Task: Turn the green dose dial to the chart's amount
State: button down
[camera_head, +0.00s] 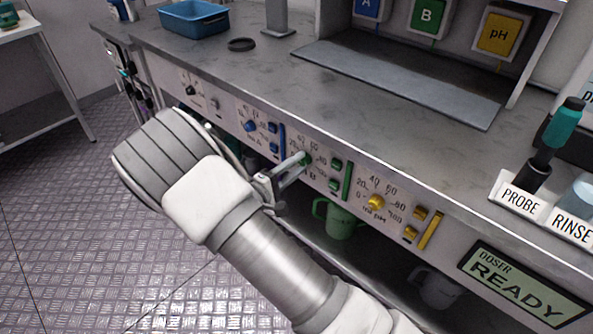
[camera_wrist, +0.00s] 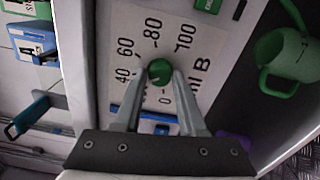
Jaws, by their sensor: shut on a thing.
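The green dose dial (camera_wrist: 160,70) is on the panel marked B, within a printed scale with 40, 60, 80 and 100 readable around it and a 0 near the bottom. My gripper (camera_wrist: 161,80) is shut on the dial, one finger on each side. In the head view my gripper (camera_head: 301,160) reaches the panel's front from the left, and its fingers mostly cover the dial. Which number the dial's mark points to is too small to tell. I cannot make out a dose chart in either view.
A blue dial (camera_head: 250,126) is left of the green one and a yellow dial (camera_head: 376,202) is right of it. Square buttons stand beside each. A green mug (camera_head: 340,220) is on the shelf below. The doser screen (camera_head: 525,285) reads READY.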

jog(key=shift+f+m+b, duration=0.1)
jog(key=shift+m+b, duration=0.3)
jog(key=shift+m, duration=0.2)
jog(key=c, duration=0.5)
grip_release()
jog(key=p+v, duration=0.3)
jog(key=v, duration=1.4)
jog(key=shift+s, duration=0.2)
jog(key=shift+a+r, duration=0.1)
jog(key=shift+r, duration=0.15)
